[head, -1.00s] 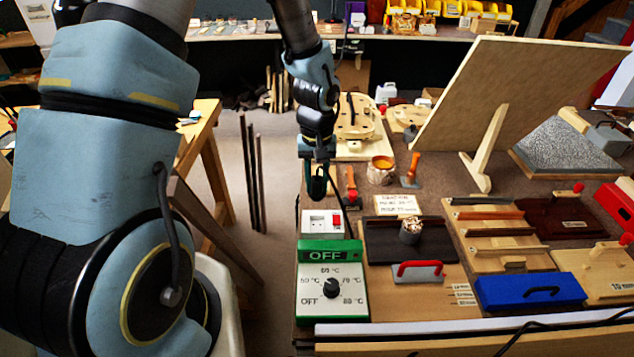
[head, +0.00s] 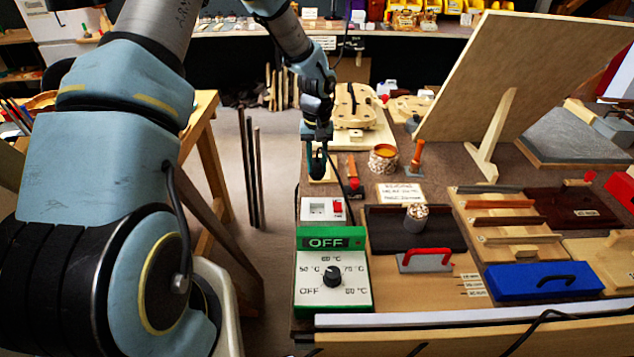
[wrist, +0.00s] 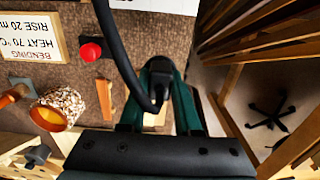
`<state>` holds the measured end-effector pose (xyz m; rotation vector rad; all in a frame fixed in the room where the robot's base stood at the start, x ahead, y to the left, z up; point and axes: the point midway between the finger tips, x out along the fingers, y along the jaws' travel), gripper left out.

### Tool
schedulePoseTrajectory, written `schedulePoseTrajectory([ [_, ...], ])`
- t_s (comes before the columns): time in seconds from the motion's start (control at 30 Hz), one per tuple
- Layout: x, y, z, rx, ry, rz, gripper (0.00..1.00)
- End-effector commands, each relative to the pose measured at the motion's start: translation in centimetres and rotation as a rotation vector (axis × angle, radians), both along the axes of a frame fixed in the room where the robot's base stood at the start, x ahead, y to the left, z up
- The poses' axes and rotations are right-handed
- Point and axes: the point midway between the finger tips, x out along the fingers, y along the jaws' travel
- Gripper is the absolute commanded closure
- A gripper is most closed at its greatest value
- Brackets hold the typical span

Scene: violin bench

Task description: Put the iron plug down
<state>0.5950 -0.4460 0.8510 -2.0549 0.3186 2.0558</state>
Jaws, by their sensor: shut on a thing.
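The iron plug (wrist: 158,78) is a dark piece with a thick black cord (wrist: 112,40). In the wrist view it sits between the teal fingers of my gripper (wrist: 160,88), which is shut on it. In the head view my gripper (head: 318,163) points down at the left edge of the bench, behind the white switch box (head: 322,209). The plug is mostly hidden there by the fingers. The cord runs down and right from it, past the box. A pale wooden piece (head: 330,174) shows just below the fingertips; I cannot tell whether the plug touches it.
A red-topped item (head: 353,184), a pot with orange contents (head: 383,158) and an orange-handled tool (head: 416,156) stand right of my gripper. A sign (head: 401,193) and the green heat controller (head: 332,272) are nearer.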

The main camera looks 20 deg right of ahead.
Motion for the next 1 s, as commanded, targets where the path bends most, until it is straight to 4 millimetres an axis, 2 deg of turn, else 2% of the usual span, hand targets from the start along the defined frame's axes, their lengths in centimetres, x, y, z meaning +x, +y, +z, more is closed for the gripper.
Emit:
schedulePoseTrajectory([
  [0.43,-0.1,0.0,-5.1,0.0,0.001,0.0,1.0],
  [0.87,0.0,0.0,-6.1,0.0,-0.001,0.001,1.0],
  [0.9,0.0,0.0,-6.0,0.0,-0.001,0.001,0.66],
  [1.0,0.0,0.0,-5.9,0.0,-0.001,0.001,0.55],
])
